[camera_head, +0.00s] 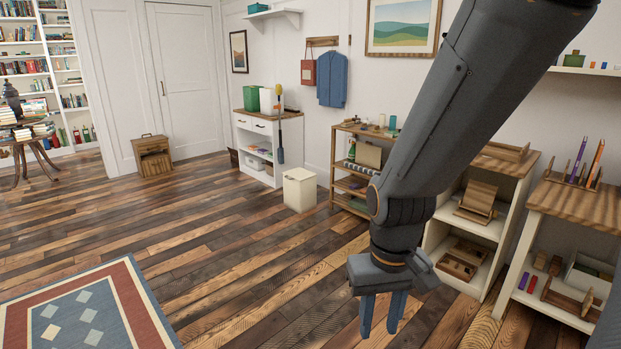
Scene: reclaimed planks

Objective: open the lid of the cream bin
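The cream bin (299,190) stands on the plank floor near the middle of the picture, between the white cabinet and a wooden shelf unit. It is a small upright box and its lid (299,174) looks closed on top. My gripper (382,315) hangs at the lower right, pointing down, nearer to the camera than the bin and well apart from it. Its two blue fingers are spaced apart with nothing visible between them.
A white cabinet (243,134) stands left of the bin, and a wooden shelf unit (345,185) right of it. More shelving (515,165) lines the right wall behind my arm. A patterned rug (130,300) lies at lower left. The floor (225,235) before the bin is clear.

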